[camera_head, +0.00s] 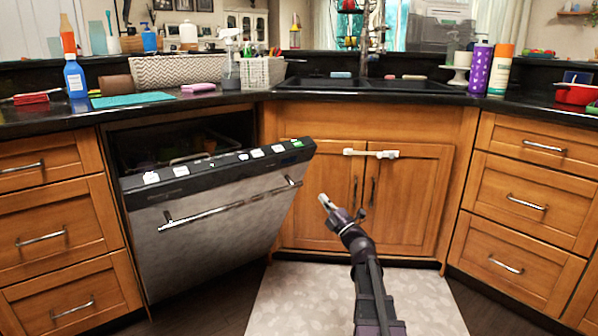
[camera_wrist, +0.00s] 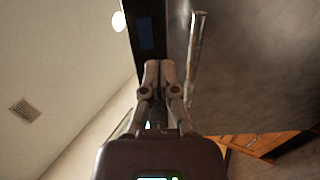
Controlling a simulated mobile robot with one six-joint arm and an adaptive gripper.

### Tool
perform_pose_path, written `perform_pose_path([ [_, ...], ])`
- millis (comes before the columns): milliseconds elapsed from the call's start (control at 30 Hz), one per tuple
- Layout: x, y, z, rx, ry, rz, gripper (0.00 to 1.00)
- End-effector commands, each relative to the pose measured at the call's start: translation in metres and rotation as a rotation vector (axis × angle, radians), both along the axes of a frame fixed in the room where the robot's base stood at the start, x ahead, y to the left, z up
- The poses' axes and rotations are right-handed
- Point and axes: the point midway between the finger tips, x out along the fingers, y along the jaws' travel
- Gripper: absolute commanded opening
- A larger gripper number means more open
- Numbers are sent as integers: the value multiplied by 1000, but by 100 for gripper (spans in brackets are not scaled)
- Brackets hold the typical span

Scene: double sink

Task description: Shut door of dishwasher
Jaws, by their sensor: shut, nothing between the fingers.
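The dishwasher door (camera_head: 222,222) is steel with a black control strip along its top edge. It is partly open, tilted outward from the cabinet at the left. A bar handle (camera_head: 230,205) runs across its front. My gripper (camera_head: 325,201) is to the right of the door in the head view, shut and empty. In the wrist view my gripper (camera_wrist: 159,66) has its fingers together, with the dark door edge (camera_wrist: 150,35) and the handle (camera_wrist: 195,55) beyond the fingertips. I cannot tell whether the fingertips touch the door.
The dishwasher opening (camera_head: 185,140) shows a rack with dishes. Wooden drawers (camera_head: 50,235) stand left of it. The sink cabinet (camera_head: 400,195), with a white latch (camera_head: 370,153) across its doors, is behind my arm. A light mat (camera_head: 300,300) covers the floor in front.

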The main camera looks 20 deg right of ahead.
Motion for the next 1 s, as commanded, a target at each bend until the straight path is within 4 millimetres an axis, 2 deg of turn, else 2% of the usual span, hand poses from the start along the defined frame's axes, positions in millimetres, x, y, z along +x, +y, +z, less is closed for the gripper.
perform_pose_path([
  [367,12,3,8,1,-1,0,0],
  [1000,89,28,52,1,0,0,0],
])
